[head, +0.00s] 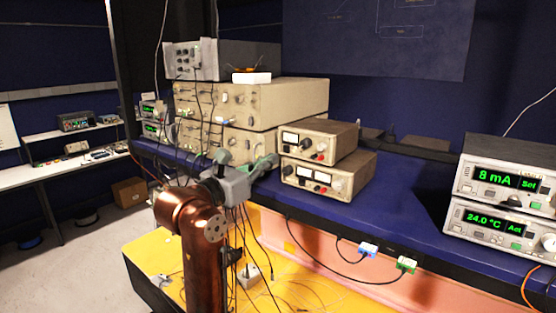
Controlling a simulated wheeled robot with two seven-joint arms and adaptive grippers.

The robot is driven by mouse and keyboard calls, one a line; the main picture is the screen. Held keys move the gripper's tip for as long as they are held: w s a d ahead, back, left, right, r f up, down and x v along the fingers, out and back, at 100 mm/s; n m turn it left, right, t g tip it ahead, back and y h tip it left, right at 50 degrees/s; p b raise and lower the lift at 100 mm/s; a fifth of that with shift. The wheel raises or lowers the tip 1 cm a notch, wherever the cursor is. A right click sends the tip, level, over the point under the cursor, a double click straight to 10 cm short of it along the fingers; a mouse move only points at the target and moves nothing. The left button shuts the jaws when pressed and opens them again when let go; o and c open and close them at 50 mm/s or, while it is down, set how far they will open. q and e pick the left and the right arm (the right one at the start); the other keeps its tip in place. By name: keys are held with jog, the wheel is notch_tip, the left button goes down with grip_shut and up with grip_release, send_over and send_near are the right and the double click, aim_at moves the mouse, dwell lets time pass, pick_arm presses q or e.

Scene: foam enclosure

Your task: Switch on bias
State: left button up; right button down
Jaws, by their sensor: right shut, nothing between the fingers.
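No label reading "bias" is legible, so I cannot tell which unit carries that switch. Two small beige meter units are stacked at mid-shelf: the upper one (340,139) and the lower one (345,177), both with dials and knobs. At the right edge, a lit unit (510,169) reads "8 mA Set" above another (500,222) reading "24.0 °C Act". My right gripper (268,163) is shut and empty, just left of the lower meter unit and in front of the large beige instruments. Contact cannot be told. My left gripper is not in view.
Large beige instruments (285,100) with hanging cables stand behind my gripper, with a grey unit (240,58) on top. The blue shelf (400,215) is clear between the meter units and the lit units. Cables hang below its edge near blue and green connectors (405,263).

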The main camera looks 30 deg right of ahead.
jog(key=b+v, duration=0.2)
jog(key=v, duration=0.7)
jog(key=shift+a, duration=0.25)
